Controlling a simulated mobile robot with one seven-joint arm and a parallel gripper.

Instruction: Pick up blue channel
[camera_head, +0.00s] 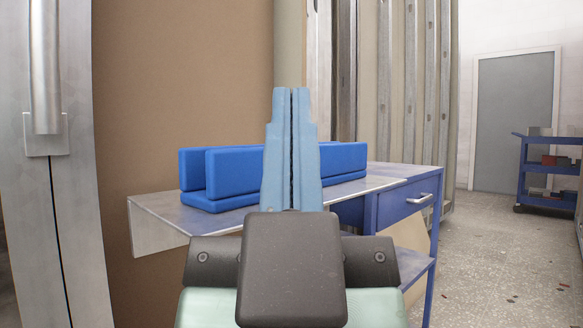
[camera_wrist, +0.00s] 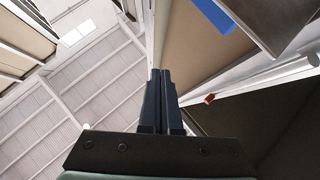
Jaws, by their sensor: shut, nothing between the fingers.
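The blue channel (camera_head: 235,172) is a long bright-blue piece with two upright walls and a flat base. It lies on the workbench top in the head view, and its middle is hidden behind my gripper. My gripper (camera_head: 291,92) points up in front of it, its two light-blue fingers together and empty. In the wrist view my gripper (camera_wrist: 160,72) also shows with its fingers together, and nothing is between them. A blue strip (camera_wrist: 212,14) at the top of the wrist view looks like part of the channel.
The bench (camera_head: 160,212) has a grey top and a blue drawer (camera_head: 405,200) at its right. A metal door with a handle (camera_head: 45,70) stands close at left. A brown panel (camera_head: 180,80) rises behind the bench. A blue cart (camera_head: 548,170) stands far right, with open floor (camera_head: 490,250) before it.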

